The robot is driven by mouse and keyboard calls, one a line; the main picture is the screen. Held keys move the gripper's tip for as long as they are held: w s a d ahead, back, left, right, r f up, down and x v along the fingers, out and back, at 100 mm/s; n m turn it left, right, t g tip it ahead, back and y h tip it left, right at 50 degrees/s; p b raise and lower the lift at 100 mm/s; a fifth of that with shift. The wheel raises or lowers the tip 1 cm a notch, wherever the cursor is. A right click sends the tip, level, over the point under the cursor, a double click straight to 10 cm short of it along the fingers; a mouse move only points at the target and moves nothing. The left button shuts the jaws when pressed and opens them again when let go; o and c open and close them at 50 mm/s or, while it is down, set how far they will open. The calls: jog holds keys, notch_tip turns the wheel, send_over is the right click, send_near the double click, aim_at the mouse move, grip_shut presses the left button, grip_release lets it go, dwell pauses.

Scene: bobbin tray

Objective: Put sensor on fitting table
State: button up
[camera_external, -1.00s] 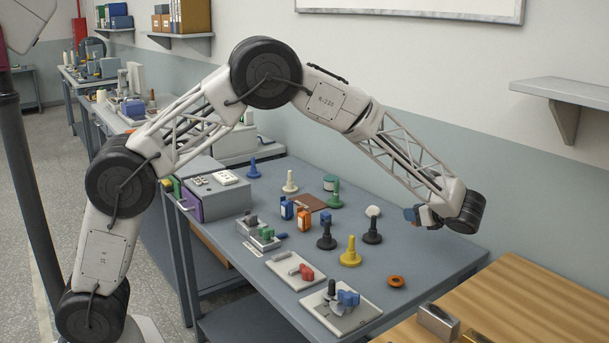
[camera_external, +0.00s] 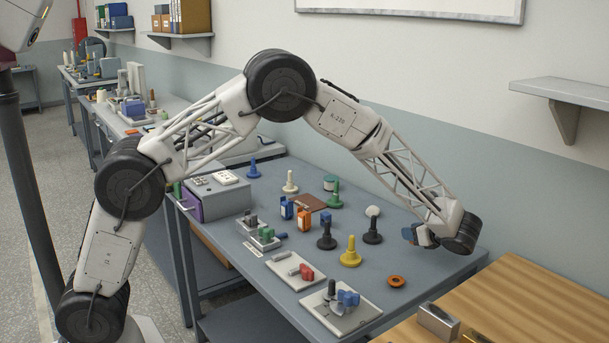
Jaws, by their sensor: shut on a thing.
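My gripper (camera_external: 419,237) hangs low over the right part of the grey table, at the end of my arm. The held thing appears to be above the grey tabletop, right of the black knobbed peg. The wooden-topped table (camera_external: 535,290) stands at the lower right; I cannot tell which surface is the fitting table.
A black peg (camera_external: 373,232), a yellow peg (camera_external: 350,254) and an orange ring (camera_external: 396,281) are near my gripper. A plate with a blue clamp (camera_external: 347,299) lies at the front. Silver (camera_external: 438,322) and gold blocks sit on the wood's near edge. The wood beyond is clear.

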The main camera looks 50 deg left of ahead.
aim_at(414, 255)
jog(key=shift+f, duration=0.1)
jog(key=shift+f, duration=1.75)
jog(key=shift+f, duration=0.1)
jog(key=o, duration=0.9)
jog(key=shift+d, duration=0.15)
jog(key=v, duration=1.1)
jog(key=shift+d+r, duration=0.25)
jog(key=shift+d, duration=0.1)
